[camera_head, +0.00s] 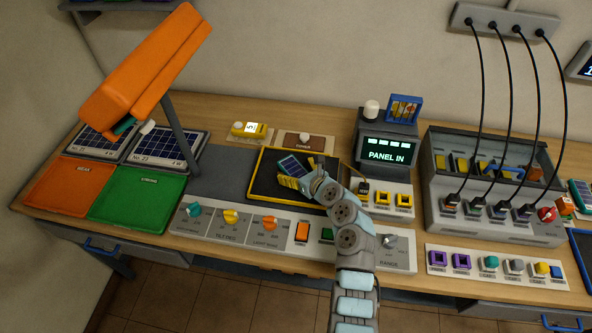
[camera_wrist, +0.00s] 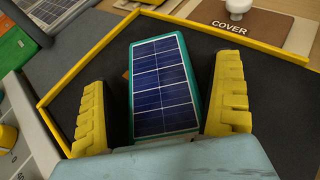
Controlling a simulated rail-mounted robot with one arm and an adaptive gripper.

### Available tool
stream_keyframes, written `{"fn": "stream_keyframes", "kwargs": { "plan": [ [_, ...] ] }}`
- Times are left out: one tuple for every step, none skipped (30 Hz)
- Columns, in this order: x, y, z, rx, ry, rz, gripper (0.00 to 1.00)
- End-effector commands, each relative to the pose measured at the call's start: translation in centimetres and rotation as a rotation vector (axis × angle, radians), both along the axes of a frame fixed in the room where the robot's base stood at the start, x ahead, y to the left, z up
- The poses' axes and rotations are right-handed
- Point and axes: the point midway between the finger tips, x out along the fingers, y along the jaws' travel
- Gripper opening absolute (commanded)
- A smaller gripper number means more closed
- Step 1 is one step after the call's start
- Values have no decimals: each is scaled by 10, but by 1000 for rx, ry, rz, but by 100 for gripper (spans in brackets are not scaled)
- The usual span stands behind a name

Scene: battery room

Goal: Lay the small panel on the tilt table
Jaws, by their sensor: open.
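The small panel (camera_head: 291,165), dark blue cells in a teal frame, is over the black, yellow-rimmed tilt table (camera_head: 330,164). In the wrist view the panel (camera_wrist: 161,84) is between the two yellow fingers of my gripper (camera_wrist: 162,103), face up. Dark gaps show between the panel and both fingers, so my gripper is open around it. In the head view my gripper (camera_head: 300,174) is low over the middle of the table. The panel's near end is hidden by my gripper body in the wrist view. I cannot tell whether its underside lies fully flat.
A display (camera_head: 387,156) behind the table reads "PANEL IN". A row of knobs (camera_head: 231,217) runs along the front. An orange lamp (camera_head: 150,70) overhangs the left side, above an orange tray (camera_head: 72,187) and a green tray (camera_head: 140,198). A cabled console (camera_head: 488,215) stands right.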

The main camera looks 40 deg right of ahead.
Motion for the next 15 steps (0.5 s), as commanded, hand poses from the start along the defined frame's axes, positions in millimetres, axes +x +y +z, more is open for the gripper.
{"fn": "stream_keyframes", "kwargs": {
  "plan": [
    [0, 0, 1, -1, 0, 0, 95],
    [0, 0, 2, 0, 0, 0, 95],
    [-3, 0, 3, 1, 0, -1, 95],
    [-5, 0, 4, -1, -1, -1, 95],
    [-7, 0, 6, -1, -2, -2, 95],
    [-11, 0, 8, -2, -3, -2, 95],
    [-14, 0, 10, -4, -4, -3, 95],
    [-17, 0, 11, -4, -4, -3, 95],
    [-21, 1, 12, -3, -3, -3, 95],
    [-25, 2, 13, -1, -2, -3, 95],
    [-29, 3, 14, 0, 0, -3, 95],
    [-35, 3, 16, 1, 0, -3, 95],
    [-38, 4, 18, 0, -1, -2, 95],
    [-42, 4, 21, -2, -2, -1, 95],
    [-47, 4, 23, -2, -3, -2, 95]
  ]
}}
